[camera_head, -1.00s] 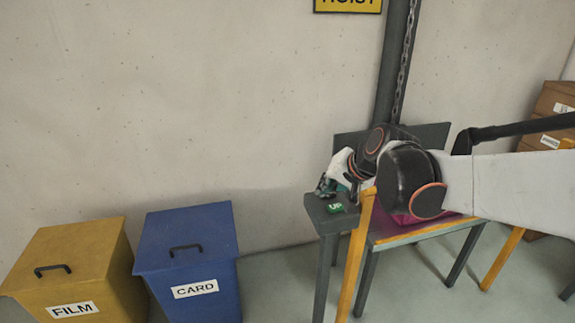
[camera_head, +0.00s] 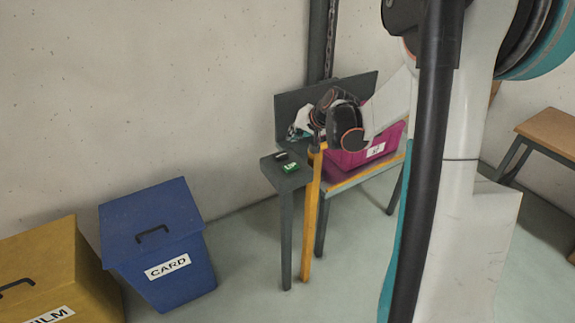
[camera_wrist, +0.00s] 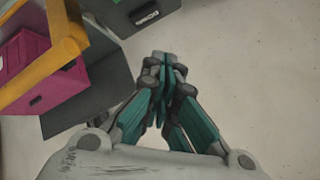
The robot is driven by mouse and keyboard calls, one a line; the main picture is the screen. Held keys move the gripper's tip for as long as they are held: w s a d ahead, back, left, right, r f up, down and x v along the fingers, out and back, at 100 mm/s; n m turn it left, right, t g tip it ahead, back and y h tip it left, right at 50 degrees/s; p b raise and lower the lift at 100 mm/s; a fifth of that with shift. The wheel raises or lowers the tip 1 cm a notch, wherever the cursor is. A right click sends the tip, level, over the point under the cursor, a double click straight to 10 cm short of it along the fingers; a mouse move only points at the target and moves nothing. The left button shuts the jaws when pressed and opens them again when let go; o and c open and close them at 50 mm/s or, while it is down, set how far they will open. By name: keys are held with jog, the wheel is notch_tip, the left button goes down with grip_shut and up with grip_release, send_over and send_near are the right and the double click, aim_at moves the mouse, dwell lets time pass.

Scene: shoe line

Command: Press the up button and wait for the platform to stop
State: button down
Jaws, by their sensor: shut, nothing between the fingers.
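The green UP button (camera_head: 290,168) lies on a dark grey stand (camera_head: 270,166), with a dark labelled block (camera_head: 282,156) behind it. The block's label seems to read DOWN in the wrist view (camera_wrist: 147,17). My gripper (camera_head: 293,133) is small and partly hidden behind my wrist, above and behind the buttons. In the wrist view my gripper (camera_wrist: 163,66) is shut and empty, with bare floor or wall beyond its tips. The platform (camera_head: 345,182) has a yellow edge and bears a magenta crate (camera_head: 376,151), which also shows in the wrist view (camera_wrist: 30,75).
A dark column with a chain (camera_head: 330,40) rises behind. A blue CARD bin (camera_head: 160,245) and a yellow FILM bin (camera_head: 50,265) stand left. A wooden bench (camera_head: 550,130) is right. Floor is clear between bin and stand.

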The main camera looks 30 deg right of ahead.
aim_at(293, 165)
jog(key=shift+f, duration=0.1)
notch_tip(293, 165, down, 9)
jog(key=b, duration=0.6)
dwell(1.5)
jog(key=shift+f+b, duration=0.25)
jog(key=shift+b, duration=0.25)
